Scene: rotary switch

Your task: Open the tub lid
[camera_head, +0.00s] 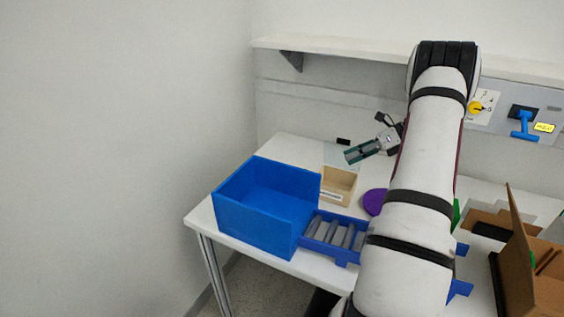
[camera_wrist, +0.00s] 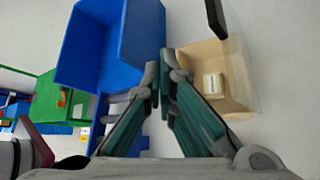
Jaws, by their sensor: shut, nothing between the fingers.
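A black bar, likely that same piece, shows in the wrist view (camera_wrist: 215,18). My gripper (camera_head: 347,157) is above the tub, in front of the panel. Its green-padded fingers (camera_wrist: 160,72) are shut and empty.
A large blue bin (camera_head: 262,228) stands left of the tub. A blue rack (camera_head: 331,252) with grey cylinders is in front. A purple disc (camera_head: 373,202) lies partly behind my arm. An open cardboard box (camera_head: 515,262) is at right. A shelf (camera_head: 340,49) runs above the table.

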